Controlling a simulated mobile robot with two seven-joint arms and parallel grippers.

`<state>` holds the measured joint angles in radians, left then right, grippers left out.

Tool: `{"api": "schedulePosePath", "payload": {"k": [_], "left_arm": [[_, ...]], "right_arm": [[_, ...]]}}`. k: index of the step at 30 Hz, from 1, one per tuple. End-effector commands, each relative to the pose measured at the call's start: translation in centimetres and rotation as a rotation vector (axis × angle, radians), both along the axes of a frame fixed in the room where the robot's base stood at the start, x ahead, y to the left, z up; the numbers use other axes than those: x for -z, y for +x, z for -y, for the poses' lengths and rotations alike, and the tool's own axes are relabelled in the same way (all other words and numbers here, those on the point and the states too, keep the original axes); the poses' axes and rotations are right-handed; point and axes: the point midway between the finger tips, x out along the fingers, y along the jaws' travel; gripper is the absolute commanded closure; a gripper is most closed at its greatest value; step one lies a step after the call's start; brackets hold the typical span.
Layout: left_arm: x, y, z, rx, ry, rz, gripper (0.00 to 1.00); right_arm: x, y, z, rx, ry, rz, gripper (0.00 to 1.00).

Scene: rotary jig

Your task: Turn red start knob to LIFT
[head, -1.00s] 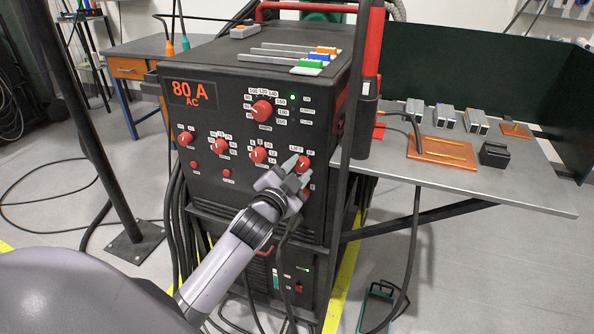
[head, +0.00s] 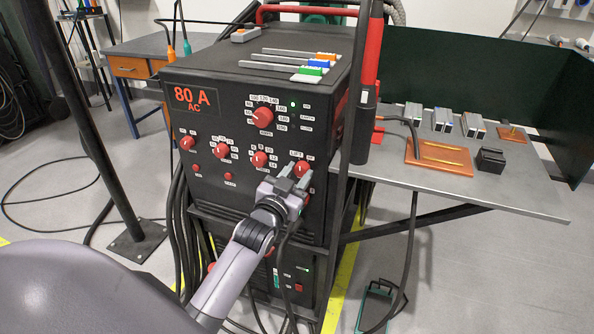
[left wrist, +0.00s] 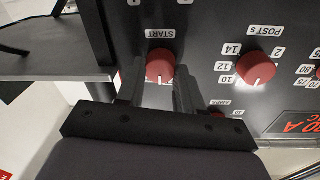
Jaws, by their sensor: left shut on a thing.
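The red start knob (head: 303,168) is on the right side of the black machine's front panel, with the LIFT and HF labels just above it. In the left wrist view the knob (left wrist: 160,64) sits beside the START label, and the picture is upside down. My left gripper (head: 295,173) is at the knob, its two grey fingers on either side of it and shut on it. The fingers hide part of the knob, and I cannot tell which label its pointer faces. My right gripper is not in view.
Other red knobs, such as the POST knob (left wrist: 255,68) and the large amps knob (head: 262,116), are on the same panel. Another red control sits just below the start knob, partly hidden. A grey side table (head: 470,188) stands to the right, and a cable hangs from it.

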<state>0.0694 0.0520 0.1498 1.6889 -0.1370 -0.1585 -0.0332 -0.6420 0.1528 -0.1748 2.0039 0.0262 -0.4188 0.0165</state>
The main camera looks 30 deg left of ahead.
Motion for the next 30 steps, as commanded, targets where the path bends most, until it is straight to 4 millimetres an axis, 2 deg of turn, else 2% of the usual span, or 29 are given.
{"api": "schedulePosePath", "payload": {"k": [6, 15, 30], "left_arm": [[-0.1, 0.0, 0.0, -0.001, -0.196, 0.043, 0.94], [0.1, 0.0, 0.0, 0.0, -0.395, 0.091, 0.94], [0.2, 0.0, 0.0, 0.0, -0.511, 0.12, 0.94]], "right_arm": [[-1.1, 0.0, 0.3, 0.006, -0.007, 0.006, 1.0], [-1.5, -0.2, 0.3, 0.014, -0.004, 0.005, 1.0], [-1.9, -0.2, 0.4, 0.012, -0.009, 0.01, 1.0]]}}
